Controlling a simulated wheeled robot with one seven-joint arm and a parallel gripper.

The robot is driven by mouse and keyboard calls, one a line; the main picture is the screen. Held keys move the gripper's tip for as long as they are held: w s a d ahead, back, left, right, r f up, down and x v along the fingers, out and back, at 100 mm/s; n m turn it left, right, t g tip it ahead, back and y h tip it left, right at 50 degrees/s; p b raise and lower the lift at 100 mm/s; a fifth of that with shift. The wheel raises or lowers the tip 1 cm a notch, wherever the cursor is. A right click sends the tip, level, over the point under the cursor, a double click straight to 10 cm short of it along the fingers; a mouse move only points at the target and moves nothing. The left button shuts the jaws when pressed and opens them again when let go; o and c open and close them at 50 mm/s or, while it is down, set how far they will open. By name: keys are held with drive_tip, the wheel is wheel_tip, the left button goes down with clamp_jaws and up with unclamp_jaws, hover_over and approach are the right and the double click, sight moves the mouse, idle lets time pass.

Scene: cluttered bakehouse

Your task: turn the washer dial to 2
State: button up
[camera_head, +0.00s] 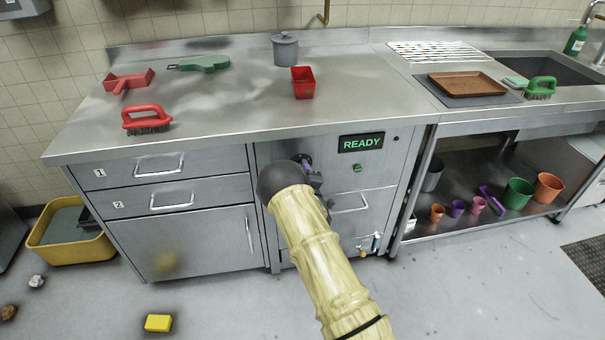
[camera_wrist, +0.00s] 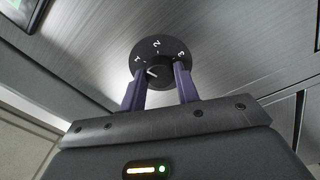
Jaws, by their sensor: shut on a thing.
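The washer (camera_head: 365,168) is a steel front under the counter with a display (camera_head: 361,143) reading READY. Its dial (camera_wrist: 150,48) is a black disc marked 1, 2 and 3, with a round black knob (camera_wrist: 155,74) at its centre. The knob's white mark points to the left, nearer the 1 than the 2 or 3. My gripper (camera_wrist: 160,88) has its two purple fingers shut on the knob, one at each side. In the head view, my wrist hides most of the dial and the fingertips.
Drawers marked 1 and 2 (camera_head: 160,183) are at the left. The counter (camera_head: 225,105) holds brushes, a red tub and a lidded pot. A yellow block (camera_head: 158,323) lies on the floor.

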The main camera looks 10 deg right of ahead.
drive_tip(key=m+h+b, duration=0.1)
drive_tip(key=m+b, duration=0.2)
drive_tip(key=m, duration=0.7)
drive_tip(key=shift+a+f+m, duration=0.1)
drive_tip(key=shift+f+m, duration=0.05)
drive_tip(key=shift+m, duration=0.15)
drive_tip(key=o, duration=1)
drive_tip(key=shift+s, duration=0.15)
drive_tip(key=s, duration=1.7)
drive_tip(key=shift+a+f+p, duration=0.25)
drive_tip(key=shift+f+p, duration=0.05)
drive_tip(key=shift+f, duration=0.05)
